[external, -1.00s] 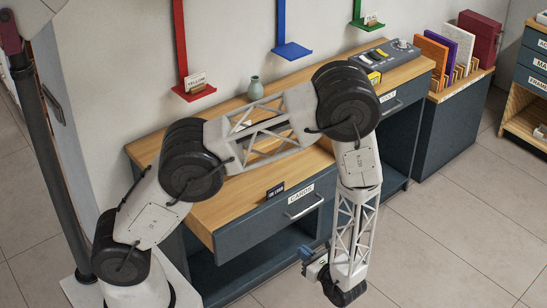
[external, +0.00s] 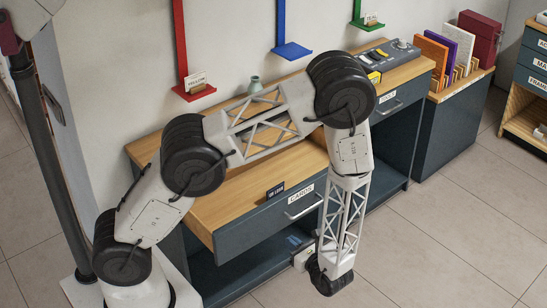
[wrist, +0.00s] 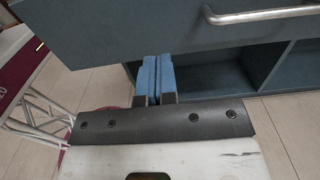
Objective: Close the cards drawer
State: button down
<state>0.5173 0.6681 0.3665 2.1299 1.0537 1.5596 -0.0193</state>
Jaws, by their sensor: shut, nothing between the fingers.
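The cards drawer (external: 262,217) is a dark blue-grey front with a white CARDS label and a metal bar handle (external: 304,206). It juts out from the wooden-topped desk, so it stands open. In the wrist view the drawer front (wrist: 130,25) fills the top, with its handle (wrist: 260,14) at upper right. My gripper (wrist: 156,60) is shut and empty, its blue fingers together at the drawer's lower edge, left of the handle. Whether they touch it I cannot tell. In the external view my gripper (external: 297,241) is below the drawer front, partly hidden by my wrist.
An open shelf space (external: 235,275) lies under the drawer. A small dark sign (external: 275,190) stands on the wood behind the front. A TOOLS drawer (external: 390,106) is to the right, below a control box (external: 385,58). The floor in front is clear.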

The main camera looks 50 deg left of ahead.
aim_at(269, 223)
jog(key=shift+a, duration=4.35)
jog(key=shift+a, duration=0.15)
jog(key=a, duration=2.1)
jog(key=shift+a, duration=0.15)
jog(key=shift+w+a, duration=0.1)
jog(key=shift+d, duration=0.2)
jog(key=shift+d, duration=7.15)
